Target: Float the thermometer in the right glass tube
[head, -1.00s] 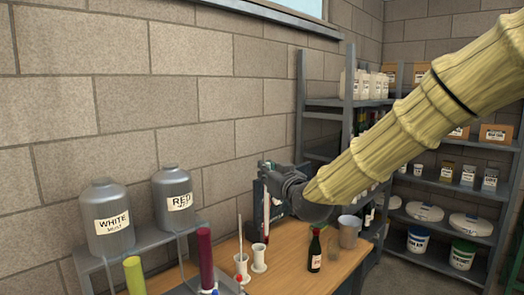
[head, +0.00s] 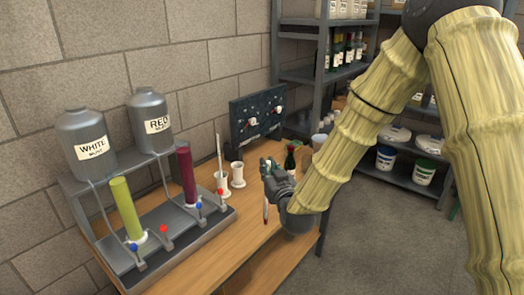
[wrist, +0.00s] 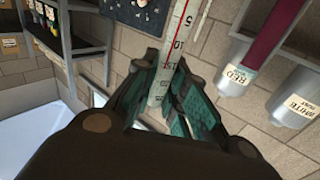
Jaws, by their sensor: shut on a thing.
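My gripper (head: 270,170) is shut on a slim thermometer (head: 265,208) and holds it about upright above the bench, its red lower end hanging down. In the wrist view its white scale with black numbers (wrist: 172,55) runs between the fingers. The right glass tube (head: 186,173) holds dark purple-red liquid and stands on the grey rack, left of my gripper and apart from it. It also shows in the wrist view (wrist: 272,35). The left glass tube (head: 122,208) holds yellow-green liquid.
White jars (head: 237,175) stand between the right tube and my gripper; one (head: 222,184) holds an upright pale rod (head: 219,150). Small red and blue taps line the rack (head: 185,240). A dark bottle (head: 290,160) stands behind my gripper. The front bench top (head: 225,250) is clear.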

